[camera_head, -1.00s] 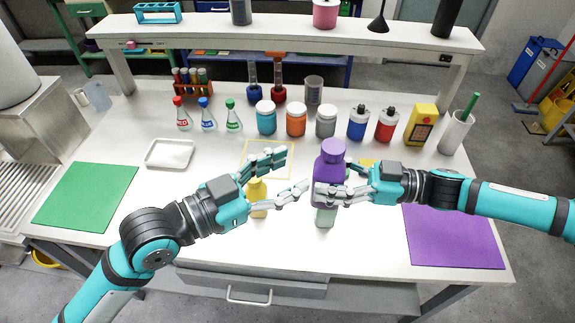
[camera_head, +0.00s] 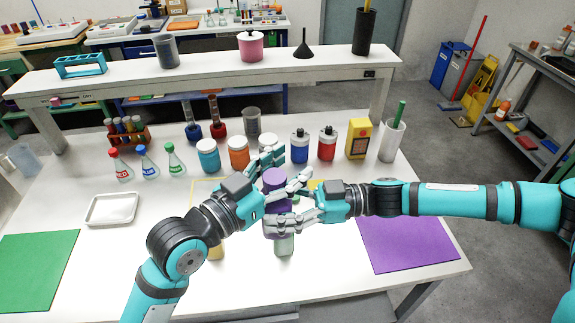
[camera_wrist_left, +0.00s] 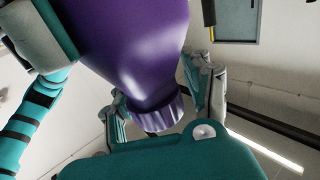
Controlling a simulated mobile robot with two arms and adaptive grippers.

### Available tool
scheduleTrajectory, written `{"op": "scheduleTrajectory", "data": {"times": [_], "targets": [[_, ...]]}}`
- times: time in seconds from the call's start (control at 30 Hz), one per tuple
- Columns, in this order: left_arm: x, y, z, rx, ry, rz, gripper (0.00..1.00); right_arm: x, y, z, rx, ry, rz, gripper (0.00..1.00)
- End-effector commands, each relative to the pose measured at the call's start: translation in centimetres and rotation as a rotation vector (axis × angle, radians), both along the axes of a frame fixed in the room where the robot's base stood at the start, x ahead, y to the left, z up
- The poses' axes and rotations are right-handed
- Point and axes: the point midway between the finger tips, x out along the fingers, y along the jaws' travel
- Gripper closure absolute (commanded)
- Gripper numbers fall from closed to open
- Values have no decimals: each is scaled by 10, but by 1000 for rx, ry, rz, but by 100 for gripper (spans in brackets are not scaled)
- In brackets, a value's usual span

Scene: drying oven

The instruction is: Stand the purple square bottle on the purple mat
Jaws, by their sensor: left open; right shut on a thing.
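The purple square bottle (camera_head: 273,180) stands upright in the middle of the head view, partly hidden by both hands. My right gripper (camera_head: 275,222) is shut on its body from the right. My left gripper (camera_head: 287,178) is open, with its fingers around or beside the bottle's upper part; contact cannot be told. In the left wrist view the bottle (camera_wrist_left: 135,45) fills the top, with its ribbed cap (camera_wrist_left: 158,114) between the fingers of the left gripper (camera_wrist_left: 160,100). The purple mat (camera_head: 408,245) lies flat and bare at the table's right, below my right arm.
A pale clear bottle (camera_head: 284,245) stands just below the hands. A yellow bottle (camera_head: 215,251) is partly hidden by my left arm. Jars, flasks and a yellow box (camera_head: 359,139) line the back. A white tray (camera_head: 111,209) and green mat (camera_head: 38,268) lie left.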

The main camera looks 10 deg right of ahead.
Motion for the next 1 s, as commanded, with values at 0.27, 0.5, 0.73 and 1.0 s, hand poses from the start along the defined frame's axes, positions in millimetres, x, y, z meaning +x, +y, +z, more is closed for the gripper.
{"op": "scheduleTrajectory", "data": {"times": [0.27,0.5,0.73,1.0], "targets": [[2,-2,0,1,-1,0,50,0,0,0,0,0,0,78],[1,-2,0,1,-1,0,76,0,0,0,0,0,0,78],[2,-1,0,1,-1,2,100,0,0,0,1,-1,1,78],[3,-1,0,2,-1,4,100,0,-1,0,0,-1,0,78]]}}
